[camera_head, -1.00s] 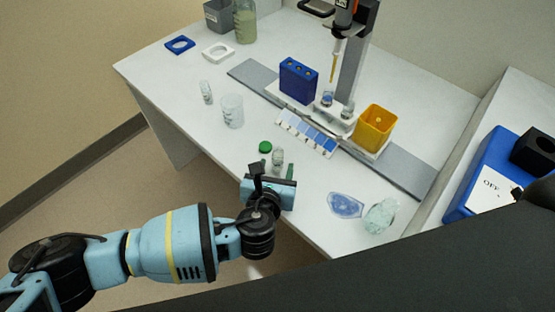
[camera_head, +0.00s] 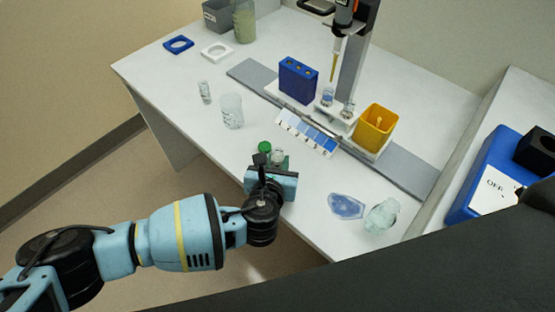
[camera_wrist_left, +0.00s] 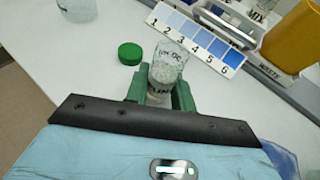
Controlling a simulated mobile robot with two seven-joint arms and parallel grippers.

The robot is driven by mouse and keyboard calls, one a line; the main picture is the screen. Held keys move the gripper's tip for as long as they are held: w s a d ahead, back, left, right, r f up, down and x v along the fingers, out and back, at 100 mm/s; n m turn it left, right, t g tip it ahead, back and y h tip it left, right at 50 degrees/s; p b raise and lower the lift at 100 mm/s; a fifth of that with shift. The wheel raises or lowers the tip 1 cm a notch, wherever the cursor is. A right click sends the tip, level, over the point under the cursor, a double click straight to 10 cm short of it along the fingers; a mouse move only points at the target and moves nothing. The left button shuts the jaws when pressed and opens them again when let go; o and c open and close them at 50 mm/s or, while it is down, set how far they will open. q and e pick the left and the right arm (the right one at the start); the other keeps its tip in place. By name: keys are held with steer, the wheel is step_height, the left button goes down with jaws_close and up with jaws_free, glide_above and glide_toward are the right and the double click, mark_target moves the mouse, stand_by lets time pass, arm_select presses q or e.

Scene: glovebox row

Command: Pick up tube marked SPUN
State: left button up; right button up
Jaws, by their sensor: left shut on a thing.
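A small clear tube (camera_wrist_left: 165,68) with pale contents and dark handwriting stands between the green fingers of my left gripper (camera_wrist_left: 160,92) in the left wrist view. A lower line of lettering seems to end in "UN"; the fingers partly hide it. In the head view the tube (camera_head: 278,156) shows just beyond my left gripper (camera_head: 275,163), near the bench's front edge. The left gripper is shut on this tube. I cannot tell whether it is off the bench. A green cap (camera_head: 264,147) lies beside it, also seen in the wrist view (camera_wrist_left: 130,54). My right gripper is not in view.
A numbered blue colour card (camera_head: 307,134) lies behind the tube. A beaker (camera_head: 231,111) and small vial (camera_head: 204,92) stand left. A blue rack (camera_head: 298,82), yellow waste bin (camera_head: 375,127) and pipette stand (camera_head: 353,60) are behind. A blue dish (camera_head: 346,206) and glass vessel (camera_head: 381,216) are right.

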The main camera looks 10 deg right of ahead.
mark_target(276, 158)
arm_select(q)
steer(key=shift+r+p, duration=0.45)
steer(key=shift+r, duration=1.5)
steer(key=shift+s+a+f, duration=0.15)
steer(key=shift+s+a, duration=0.1)
steer(key=shift+s, duration=0.1)
steer(key=s+a, duration=0.3)
steer(key=s, duration=0.1)
steer(key=s+a+r+p, duration=0.1)
steer(key=s+a, duration=0.2)
steer(key=s, duration=0.1)
steer(key=s+a, duration=0.3)
steer(key=s, duration=0.1)
steer(key=shift+s+r, duration=0.15)
steer(key=shift+r, duration=0.05)
steer(key=shift+r, duration=0.1)
